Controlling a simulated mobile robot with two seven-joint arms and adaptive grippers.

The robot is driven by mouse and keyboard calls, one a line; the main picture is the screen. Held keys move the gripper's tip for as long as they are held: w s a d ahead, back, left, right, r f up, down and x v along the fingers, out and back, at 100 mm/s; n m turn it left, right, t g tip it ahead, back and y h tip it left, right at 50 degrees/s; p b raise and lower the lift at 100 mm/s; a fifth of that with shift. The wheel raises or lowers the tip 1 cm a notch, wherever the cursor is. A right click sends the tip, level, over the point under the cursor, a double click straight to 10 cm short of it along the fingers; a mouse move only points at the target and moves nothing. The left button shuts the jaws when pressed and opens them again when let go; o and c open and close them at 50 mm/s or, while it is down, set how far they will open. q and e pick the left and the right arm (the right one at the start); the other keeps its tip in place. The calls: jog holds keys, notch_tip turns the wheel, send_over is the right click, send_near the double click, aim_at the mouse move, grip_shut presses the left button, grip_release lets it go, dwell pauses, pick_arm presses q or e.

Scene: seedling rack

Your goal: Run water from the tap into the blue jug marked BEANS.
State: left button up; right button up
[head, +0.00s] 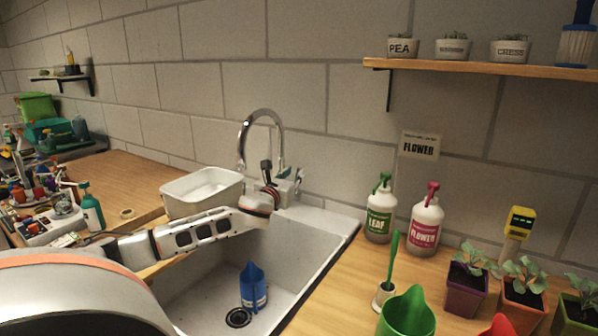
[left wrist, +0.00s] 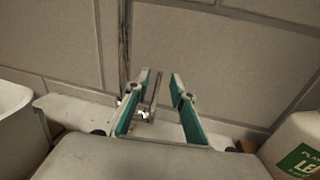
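The blue jug (head: 253,289) stands upright in the sink near the drain; its white label is too small to read. The chrome tap (head: 279,130) arches over the back of the sink, with its spout above and behind the jug. No water stream shows. My left gripper (head: 266,166) is raised beside the tap body, and the arm crosses above the sink's left side. In the left wrist view its teal-padded fingers (left wrist: 161,82) are apart, with a thin metal tap lever (left wrist: 153,96) appearing between them, close to the left finger. Contact cannot be told. My right gripper is out of view.
The white sink (head: 318,262) has a white basin (head: 203,190) at its back left. On the right counter stand the LEAF bottle (head: 378,222), the FLOWER bottle (head: 427,228), a green jug (head: 407,314) and potted seedlings (head: 467,283). A wooden shelf (head: 470,67) hangs above.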

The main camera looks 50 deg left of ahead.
aim_at(298, 170)
pick_arm(q)
jog(key=shift+b+x, duration=0.35)
jog(key=shift+x, duration=1.9)
grip_shut()
